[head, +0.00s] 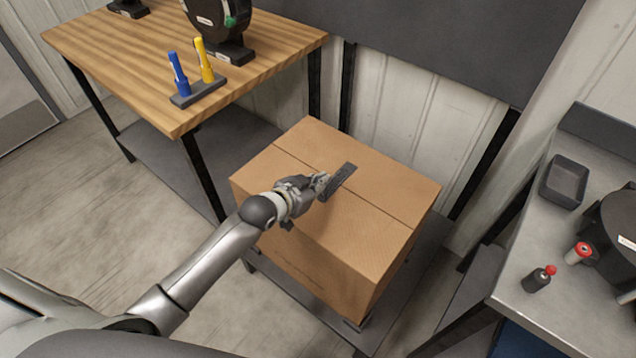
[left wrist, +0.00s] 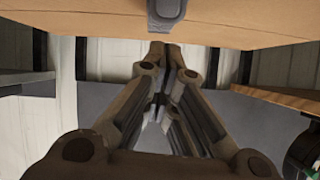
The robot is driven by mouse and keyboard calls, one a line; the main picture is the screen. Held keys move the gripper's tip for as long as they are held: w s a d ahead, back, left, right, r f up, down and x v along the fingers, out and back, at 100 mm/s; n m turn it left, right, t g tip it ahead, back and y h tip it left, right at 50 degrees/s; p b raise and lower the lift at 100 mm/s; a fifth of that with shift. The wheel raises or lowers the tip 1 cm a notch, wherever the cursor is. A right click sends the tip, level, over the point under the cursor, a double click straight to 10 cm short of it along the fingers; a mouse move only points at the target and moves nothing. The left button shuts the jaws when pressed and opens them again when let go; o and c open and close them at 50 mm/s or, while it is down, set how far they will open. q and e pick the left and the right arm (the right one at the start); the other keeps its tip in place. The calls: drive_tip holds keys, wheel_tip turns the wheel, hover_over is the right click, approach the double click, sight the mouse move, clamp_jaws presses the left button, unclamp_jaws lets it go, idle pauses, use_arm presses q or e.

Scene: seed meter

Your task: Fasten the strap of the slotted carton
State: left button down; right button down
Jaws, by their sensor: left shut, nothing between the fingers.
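The brown carton (head: 300,228) stands closed on a dark low stand, with a thin seam across its top. A short dark grey strap (head: 343,179) lies on or just above the middle of the top. My left gripper (head: 323,187) is over the carton top, right by the strap's near end; contact cannot be told in the head view. In the left wrist view, my left gripper (left wrist: 158,48) has its fingertips together with nothing between them. A grey rounded tab (left wrist: 166,10), likely the strap's end, shows just above the tips against the carton (left wrist: 80,22). My right gripper is not in view.
A wooden table (head: 120,50) at upper left holds a blue and a yellow marker in a holder (head: 198,91) and a black device (head: 222,30). A grey bench (head: 550,225) at right holds a tray (head: 564,181) and small red-capped items. A wall is behind the carton.

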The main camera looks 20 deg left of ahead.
use_arm(q)
drive_tip(key=w+d+r+p+v, duration=0.1)
drive_tip(key=r+p+v, duration=0.15)
drive_tip(key=v, duration=0.85)
drive_tip(key=s+f+n+g+y, duration=0.2)
drive_tip(key=s+f+g, duration=0.15)
drive_tip(key=s, duration=0.75)
drive_tip(key=s+f+n+g+y, duration=0.15)
drive_tip(key=s+g, duration=0.35)
drive_tip(key=s, duration=0.7)
wheel_tip(320, 180, down, 26)
drive_tip(key=s+g, duration=0.1)
drive_tip(key=s, duration=0.1)
drive_tip(key=s+a+f+m+g, duration=0.1)
drive_tip(key=s+a+f, duration=0.2)
drive_tip(key=s+f, duration=1.3)
drive_tip(key=shift+s+a+f, duration=0.15)
drive_tip(key=shift+s+f, duration=0.2)
